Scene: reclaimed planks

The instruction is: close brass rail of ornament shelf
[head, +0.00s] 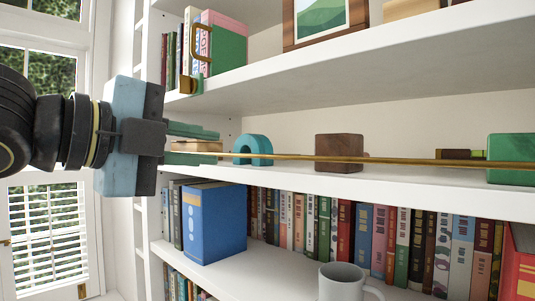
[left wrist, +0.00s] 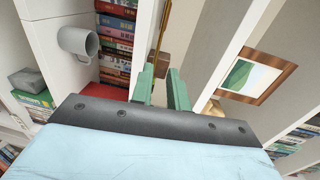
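The brass rail (head: 400,160) is a thin bar running across the front of the middle shelf (head: 400,180), in front of the ornaments. In the left wrist view the rail (left wrist: 158,35) runs down to the fingers, close to the left-hand one. My left gripper (head: 208,146) has green fingers, apart, at the rail's left end. The fingers also show parted in the left wrist view (left wrist: 163,88). Whether the rail touches a finger I cannot tell; its end there is hidden. A brass hook-shaped piece (head: 202,43) stands at the upper shelf's left end. My right gripper is not in view.
Behind the rail sit a blue-green arch (head: 259,148), a brown block (head: 339,148) and a green block (head: 511,150). Below are a blue box (head: 214,222), a row of books (head: 415,245) and a grey mug (head: 343,282). The upper shelf (head: 330,75) overhangs.

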